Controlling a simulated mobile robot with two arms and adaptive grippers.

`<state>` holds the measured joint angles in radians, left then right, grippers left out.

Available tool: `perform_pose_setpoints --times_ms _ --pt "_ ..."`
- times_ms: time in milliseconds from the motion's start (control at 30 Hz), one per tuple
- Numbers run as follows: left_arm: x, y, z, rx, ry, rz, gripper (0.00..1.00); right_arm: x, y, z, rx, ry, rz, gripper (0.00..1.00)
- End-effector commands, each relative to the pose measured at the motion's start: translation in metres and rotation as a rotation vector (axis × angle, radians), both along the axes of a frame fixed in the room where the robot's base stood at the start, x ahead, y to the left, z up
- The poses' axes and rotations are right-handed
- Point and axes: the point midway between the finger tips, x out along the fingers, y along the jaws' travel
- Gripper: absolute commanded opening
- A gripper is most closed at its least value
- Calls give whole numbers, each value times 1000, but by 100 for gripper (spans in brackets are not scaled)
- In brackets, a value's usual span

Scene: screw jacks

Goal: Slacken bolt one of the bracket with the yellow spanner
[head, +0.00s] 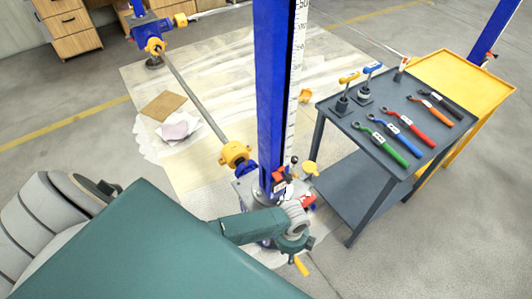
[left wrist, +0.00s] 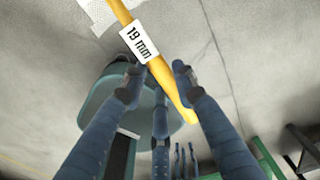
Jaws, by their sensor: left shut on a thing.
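The yellow spanner (left wrist: 162,76), with a white "19 mm" label, lies across between the blue fingers of my left gripper (left wrist: 157,80), which is shut on it. In the head view my left gripper is at the foot of the blue column; its fingers are mostly hidden, and a yellow end of the spanner (head: 301,266) shows below it. The bracket area (head: 245,190) at the column's foot has red and metal parts close to my gripper. Bolt one cannot be made out, nor whether the spanner touches it. My right gripper is not in view.
A grey trolley (head: 340,112) at right carries several coloured spanners (head: 415,133) and small tools; a yellow cart (head: 480,84) stands behind it. A rod (head: 195,98) runs from the yellow fitting (head: 236,154) to another jack (head: 153,46). Brown cardboard (head: 163,106) lies on the floor.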

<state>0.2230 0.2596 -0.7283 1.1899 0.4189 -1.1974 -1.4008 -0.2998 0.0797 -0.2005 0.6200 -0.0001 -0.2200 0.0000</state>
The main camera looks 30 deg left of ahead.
Motion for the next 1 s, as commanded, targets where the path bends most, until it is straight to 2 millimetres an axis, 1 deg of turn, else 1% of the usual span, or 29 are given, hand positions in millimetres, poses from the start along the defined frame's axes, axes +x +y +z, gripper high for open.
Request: perform_pose_setpoints --times_ms 167,267,433,667,767,1000 --pt "7 -3 1 -1 -2 39 0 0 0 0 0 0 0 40" --pt "7 -3 2 -1 -2 43 0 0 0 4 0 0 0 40" --pt "7 -3 1 -2 -2 42 0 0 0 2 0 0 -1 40" --pt "7 -3 2 -1 -2 42 0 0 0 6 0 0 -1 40" --pt "7 -3 4 -1 -2 42 0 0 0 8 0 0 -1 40" --pt "7 -2 16 -1 -2 42 0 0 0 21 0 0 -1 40"
